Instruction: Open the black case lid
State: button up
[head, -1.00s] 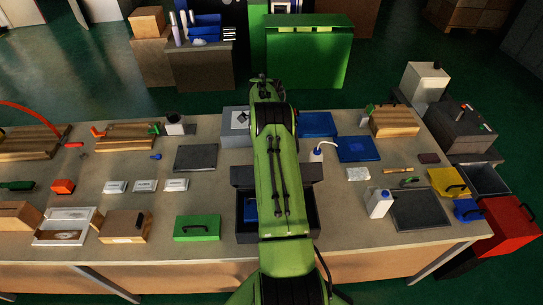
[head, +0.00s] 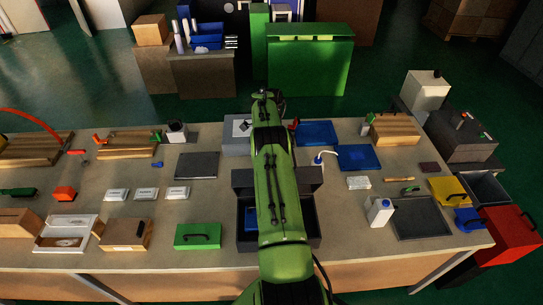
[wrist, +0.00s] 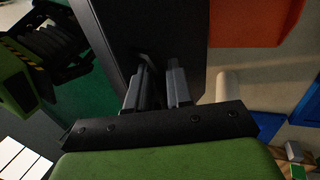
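The black case (head: 314,238) stands on the bench near the front middle, partly hidden behind my arm. Its lid (head: 309,180) is raised at the back edge, and the inside shows, with a blue item (head: 250,218) in the left part. In the head view my arm covers the middle of the case and lid, and my fingers are hidden. In the wrist view my gripper (wrist: 160,68) has its two grey fingers apart, close to a dark panel (wrist: 120,30) that looks like the lid. A small dark curved part shows by the left fingertip. I see nothing clamped between the fingers.
A green case (head: 198,236) lies left of the black case. Blue panels (head: 359,157) lie behind it to the right. A white bottle (head: 379,211) and a dark mat (head: 420,218) are on the right. Some bench is bare between the green and black cases.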

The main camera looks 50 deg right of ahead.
jog(key=shift+o, duration=1.2)
jog(key=shift+w+d, duration=0.2)
jog(key=shift+r, duration=0.1)
jog(key=shift+r, duration=0.1)
notch_tip(320, 180, up, 10)
jog(key=shift+p, duration=0.45)
